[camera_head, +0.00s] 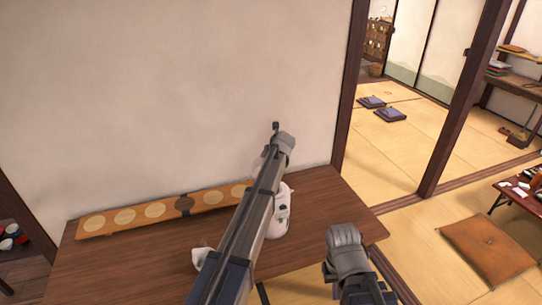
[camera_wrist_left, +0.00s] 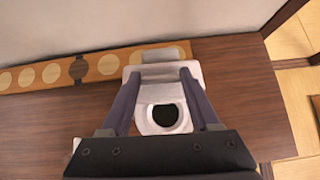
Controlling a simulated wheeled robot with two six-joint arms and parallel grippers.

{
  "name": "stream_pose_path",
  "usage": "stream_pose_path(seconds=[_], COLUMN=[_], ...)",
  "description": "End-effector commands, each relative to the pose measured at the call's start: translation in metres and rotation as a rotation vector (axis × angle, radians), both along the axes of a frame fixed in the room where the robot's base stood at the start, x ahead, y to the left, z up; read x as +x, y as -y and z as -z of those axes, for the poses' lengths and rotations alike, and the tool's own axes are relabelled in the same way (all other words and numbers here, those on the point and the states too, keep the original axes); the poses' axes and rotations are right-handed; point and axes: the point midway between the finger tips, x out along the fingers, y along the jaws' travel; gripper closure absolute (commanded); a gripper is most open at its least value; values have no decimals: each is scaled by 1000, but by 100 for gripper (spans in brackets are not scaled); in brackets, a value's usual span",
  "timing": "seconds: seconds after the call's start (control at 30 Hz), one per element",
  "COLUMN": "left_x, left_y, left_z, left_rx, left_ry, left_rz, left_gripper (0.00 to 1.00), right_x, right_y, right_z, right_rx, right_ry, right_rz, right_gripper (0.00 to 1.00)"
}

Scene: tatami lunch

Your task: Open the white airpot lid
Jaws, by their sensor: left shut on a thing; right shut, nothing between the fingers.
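The white airpot (camera_head: 281,215) stands on the brown table near the wall, partly hidden behind my left arm. In the left wrist view its white top (camera_wrist_left: 148,120) shows a dark round opening. The pale lid (camera_wrist_left: 158,74) is raised at the far side of the opening, between the fingertips of my left gripper (camera_wrist_left: 160,77). That gripper is shut on the lid; in the head view its fingertips are hard to make out. My right gripper (camera_head: 345,240) is shut and empty, at the table's front right, apart from the airpot.
A long wooden board with pale discs (camera_head: 125,216) lies along the wall on the table (camera_head: 130,262). A small white object (camera_head: 202,257) shows beside my left arm. A brown cushion (camera_head: 487,247) and a low table (camera_head: 522,200) are at the right.

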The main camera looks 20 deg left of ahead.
Motion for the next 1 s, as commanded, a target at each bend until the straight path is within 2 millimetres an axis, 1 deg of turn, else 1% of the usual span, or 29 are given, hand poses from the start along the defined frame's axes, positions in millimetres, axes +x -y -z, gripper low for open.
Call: stream_pose_path(seconds=[0.97, 1.0], left_x=[-1, -1], left_y=[1, 1], left_z=[0, 0], left_rx=[-1, -1], left_ry=[0, 0], left_rz=[1, 1], left_gripper=[100, 37], right_x=[0, 0], right_y=[0, 0], right_z=[0, 0], right_rx=[0, 0], right_ry=[0, 0], right_rz=[0, 0], right_gripper=[100, 100])
